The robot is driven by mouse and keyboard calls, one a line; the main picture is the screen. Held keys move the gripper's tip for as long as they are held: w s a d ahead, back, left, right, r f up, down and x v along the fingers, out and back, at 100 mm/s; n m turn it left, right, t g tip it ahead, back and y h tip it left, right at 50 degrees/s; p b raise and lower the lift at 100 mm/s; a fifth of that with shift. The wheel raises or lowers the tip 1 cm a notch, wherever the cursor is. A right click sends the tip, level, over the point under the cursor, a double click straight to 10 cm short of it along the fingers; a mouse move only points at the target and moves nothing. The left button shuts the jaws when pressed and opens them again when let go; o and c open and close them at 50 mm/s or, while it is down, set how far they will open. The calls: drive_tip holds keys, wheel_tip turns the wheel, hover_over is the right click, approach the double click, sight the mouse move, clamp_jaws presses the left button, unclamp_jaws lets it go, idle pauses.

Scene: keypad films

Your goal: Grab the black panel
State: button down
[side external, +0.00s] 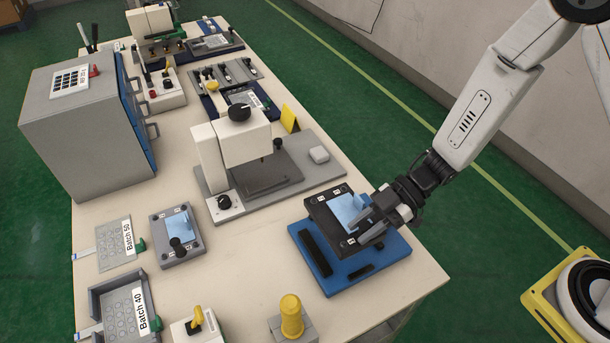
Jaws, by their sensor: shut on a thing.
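The black panel (328,211) has a pale blue film (346,208) on its middle and small white labels near its corners. It is over the back part of a blue fixture (398,248) at the front right of the table. My gripper (372,220) is at the panel's right side, shut on it. The fingers hide part of the panel's right edge. I cannot tell whether the panel touches the fixture or is slightly above it.
A white press (232,145) on a grey base stands behind the panel. A yellow knob (291,315) stands in front. A grey panel (182,243) with blue film and a grey cabinet (78,120) are to the left. The table's right edge is close.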

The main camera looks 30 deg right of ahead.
drive_tip(key=shift+r, duration=1.05)
